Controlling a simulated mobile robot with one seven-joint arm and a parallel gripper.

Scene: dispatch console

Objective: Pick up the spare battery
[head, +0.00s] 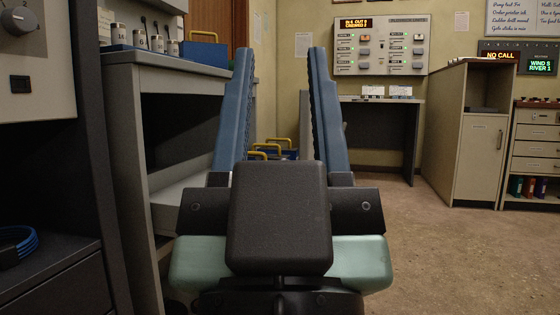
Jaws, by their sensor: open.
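My gripper (280,52) is in the middle of the head view, with its two long blue fingers spread wide apart and nothing between them. I cannot tell for sure which thing is the spare battery. A blue box with a yellow handle (204,52) sits on the grey counter at the left, just left of the left finger. Several yellow handles (267,148) show low between the fingers, on dark blue items in the background; the fingers and gripper body partly hide these. My gripper is apart from all of them.
The grey counter (133,58) stands close at left, with several small metal canisters (157,44) on it. A blue cable coil (18,245) lies at the lower left. A wall panel (380,45), a desk, a cabinet (478,150) and drawers line the back. The floor (455,250) at right is clear.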

